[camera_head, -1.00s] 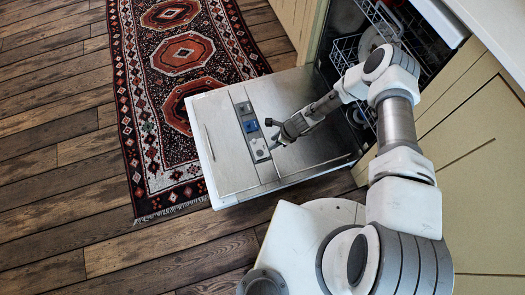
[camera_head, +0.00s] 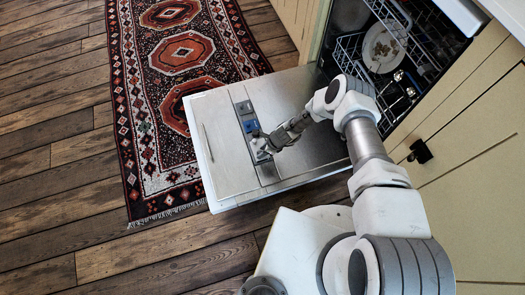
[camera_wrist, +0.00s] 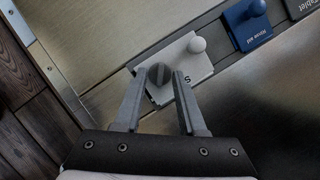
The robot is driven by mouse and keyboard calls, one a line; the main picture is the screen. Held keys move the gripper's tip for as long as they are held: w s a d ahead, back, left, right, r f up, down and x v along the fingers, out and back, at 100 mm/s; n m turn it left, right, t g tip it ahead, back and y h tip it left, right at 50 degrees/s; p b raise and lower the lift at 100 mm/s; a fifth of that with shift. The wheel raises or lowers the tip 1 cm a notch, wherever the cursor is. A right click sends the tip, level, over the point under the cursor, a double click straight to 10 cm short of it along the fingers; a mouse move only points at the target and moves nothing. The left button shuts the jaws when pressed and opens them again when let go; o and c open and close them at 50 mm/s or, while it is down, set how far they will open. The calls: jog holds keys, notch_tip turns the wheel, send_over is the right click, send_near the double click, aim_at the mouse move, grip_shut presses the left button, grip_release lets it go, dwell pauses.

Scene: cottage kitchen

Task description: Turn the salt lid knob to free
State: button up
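The salt lid (camera_wrist: 207,68) is a light grey plate in the wrist view, with only a letter "S" of its label showing. It bears a dark grey slotted turning knob (camera_wrist: 160,82) and a pale round ball knob (camera_wrist: 197,44). My gripper (camera_wrist: 160,73) is open, its fingers on either side of the slotted knob, close to it. I cannot tell whether they touch it. In the head view my gripper (camera_head: 262,148) is over the near end of the dispenser strip and hides most of the lid.
The dishwasher door (camera_head: 215,150) lies open and flat. A blue rinse aid lid (camera_wrist: 247,27) and a dark tablet lid (camera_wrist: 301,8) lie along the strip. The dishwasher rack (camera_head: 355,55) holds a soiled plate (camera_head: 383,48). A patterned rug (camera_head: 150,110) lies beyond the door.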

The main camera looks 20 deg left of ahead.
grip_shut()
jog(key=shift+n, duration=0.3)
jog(key=n, duration=0.1)
jog(key=n+g, duration=0.1)
jog(key=n, duration=0.1)
jog(key=shift+w+a+g+h, duration=0.1)
jog(key=shift+w+g+h, duration=0.05)
jog(key=shift+g+h, duration=0.15)
jog(key=shift+w+n+g+h, duration=0.1)
jog(key=shift+n+g+h, duration=0.3)
jog(key=shift+n, duration=1.5)
grip_release()
